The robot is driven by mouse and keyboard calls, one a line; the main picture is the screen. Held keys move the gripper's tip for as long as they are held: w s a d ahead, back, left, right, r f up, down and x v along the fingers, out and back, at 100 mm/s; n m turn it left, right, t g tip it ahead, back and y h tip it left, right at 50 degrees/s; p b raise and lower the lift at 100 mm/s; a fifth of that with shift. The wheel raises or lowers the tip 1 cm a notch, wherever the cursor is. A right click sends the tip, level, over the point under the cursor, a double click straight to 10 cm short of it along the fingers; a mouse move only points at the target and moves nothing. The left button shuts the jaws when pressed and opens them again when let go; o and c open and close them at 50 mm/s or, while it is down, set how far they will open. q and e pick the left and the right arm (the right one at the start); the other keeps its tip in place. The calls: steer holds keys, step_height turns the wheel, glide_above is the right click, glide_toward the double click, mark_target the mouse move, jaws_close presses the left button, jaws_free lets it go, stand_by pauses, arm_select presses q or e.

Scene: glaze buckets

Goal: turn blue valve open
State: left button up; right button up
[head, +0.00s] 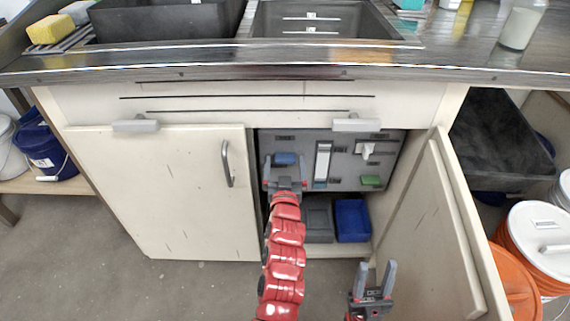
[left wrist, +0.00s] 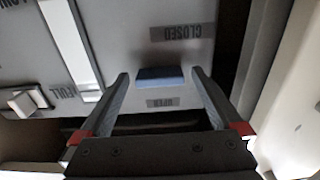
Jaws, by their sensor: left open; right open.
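The blue valve (head: 285,158) is a small blue handle on the grey panel (head: 340,180) inside the open cabinet under the sink. My left gripper (head: 285,166) is open in front of it, with a finger to each side. In the left wrist view the blue valve (left wrist: 160,77) lies between the open fingertips (left wrist: 160,74), with gaps visible on both sides. That view shows the panel's print upside down, with CLOSED above the handle and OPEN below it. My right gripper (head: 375,277) is open and empty, low in front of the cabinet.
The panel also has a white slider (head: 322,162), a white knob (head: 366,151) and a green piece (head: 371,181). A blue bin (head: 352,220) stands below it. The right cabinet door (head: 430,230) is swung open; the left door (head: 165,190) is shut. Orange buckets (head: 515,275) stand at right.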

arm_select(q)
steer(key=c, duration=1.3)
steer(key=shift+m, duration=0.4)
steer(key=m, duration=0.3)
steer(key=shift+d+m+p, duration=0.1)
steer(key=shift+m+p, duration=0.25)
steer(key=shift+m, duration=0.05)
steer(key=m+p, duration=0.1)
steer(key=m, duration=0.3)
steer(key=shift+r, duration=0.1)
steer(key=m+p, duration=0.2)
steer(key=m, duration=0.3)
steer(key=shift+m, duration=0.4)
steer(key=shift+m+p, duration=1)
steer(key=shift+m, duration=0.8)
